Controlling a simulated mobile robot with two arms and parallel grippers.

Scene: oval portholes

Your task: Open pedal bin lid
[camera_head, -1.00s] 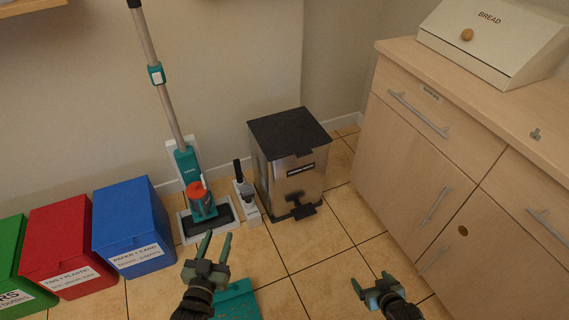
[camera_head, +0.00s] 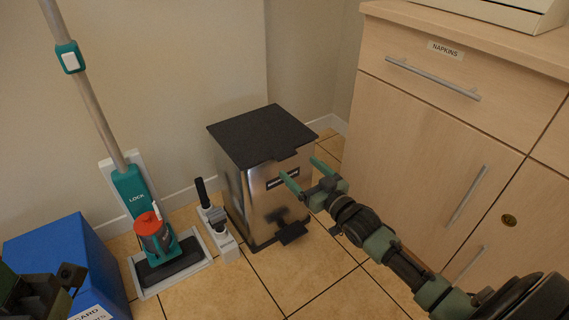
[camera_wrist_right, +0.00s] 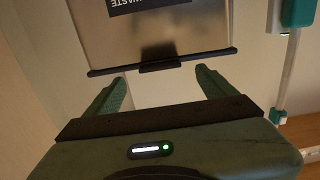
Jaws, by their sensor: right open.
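The pedal bin (camera_head: 245,195) is a steel box with a dark lid (camera_head: 262,135) that is shut. A small tab (camera_wrist_right: 160,66) sits midway along the lid's front edge, and a black pedal (camera_head: 292,232) sticks out low at the front. My right gripper (camera_head: 302,171) is open and empty at the bin's upper front right. In the right wrist view, which is upside down, its fingers (camera_wrist_right: 163,80) are spread on either side of the tab; contact cannot be told. Part of my left gripper (camera_head: 45,290) shows at the lower left; its fingers are not clear.
A blue bin (camera_head: 75,260) is at the lower left. A wooden cabinet (camera_head: 410,130) stands close on the right. The tiled floor in front is clear.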

